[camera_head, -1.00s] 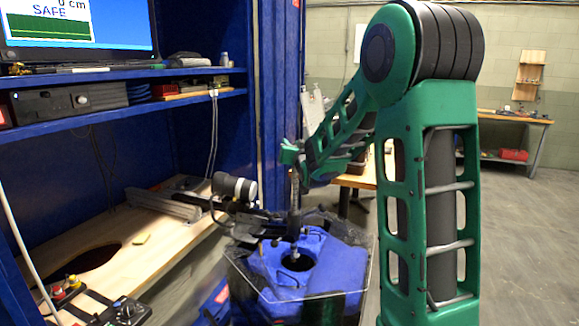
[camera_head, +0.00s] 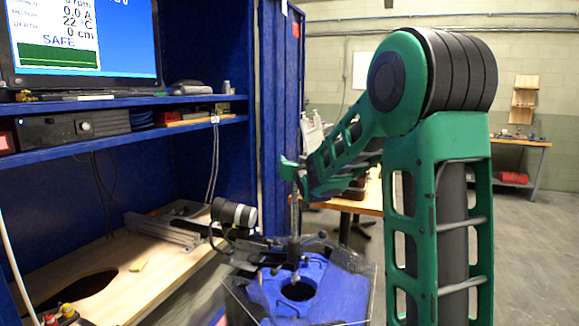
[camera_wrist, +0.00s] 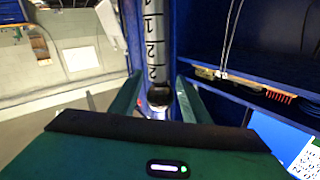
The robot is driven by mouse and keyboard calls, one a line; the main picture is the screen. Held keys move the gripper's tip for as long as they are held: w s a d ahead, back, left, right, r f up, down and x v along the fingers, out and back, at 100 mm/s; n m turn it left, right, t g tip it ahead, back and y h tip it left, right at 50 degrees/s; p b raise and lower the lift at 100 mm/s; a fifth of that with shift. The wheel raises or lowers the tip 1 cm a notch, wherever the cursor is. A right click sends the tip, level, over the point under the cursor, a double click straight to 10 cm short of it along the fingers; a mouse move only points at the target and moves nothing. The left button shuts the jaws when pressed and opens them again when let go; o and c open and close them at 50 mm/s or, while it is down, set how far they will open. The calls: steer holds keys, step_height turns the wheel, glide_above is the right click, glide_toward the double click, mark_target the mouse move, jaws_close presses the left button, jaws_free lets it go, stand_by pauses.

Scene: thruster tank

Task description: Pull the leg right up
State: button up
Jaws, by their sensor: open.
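The leg (camera_head: 294,225) is a thin grey upright rod above the blue tank (camera_head: 337,291), near the tank's dark round opening (camera_head: 298,291). In the wrist view the leg (camera_wrist: 157,40) is a silver tube with black marks, ending in a dark round part between my fingers. My gripper (camera_head: 290,168) is at the leg's upper end in the head view. In the wrist view my gripper (camera_wrist: 158,98) is open, with one green finger on each side of the leg. I cannot tell whether either finger touches it.
A black motor unit with a grey cylinder (camera_head: 234,213) is beside the leg on the left. A blue shelf (camera_head: 120,142) with a monitor (camera_head: 85,45) stands at the left. A wooden bench (camera_head: 520,142) is far right, with open floor before it.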

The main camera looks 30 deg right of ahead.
steer(key=v, duration=1)
steer(key=shift+s+a, duration=0.15)
steer(key=shift+s, duration=0.15)
steer(key=s+d+f+g+y, duration=0.2)
steer(key=s+f+g, duration=0.8)
steer(key=s+f, duration=0.6)
steer(key=s+a+f+g+y, duration=0.2)
steer(key=s+a+g, duration=0.1)
steer(key=s, duration=0.8)
steer(key=s+a+f+g+y, duration=0.1)
steer(key=s+a+g, duration=0.3)
steer(key=s, duration=0.8)
steer(key=shift+s+a+f+m+y, duration=0.2)
steer(key=shift+a+f+m+y, duration=0.1)
steer(key=shift+a+f+y, duration=0.25)
steer(key=shift+d+f, duration=0.1)
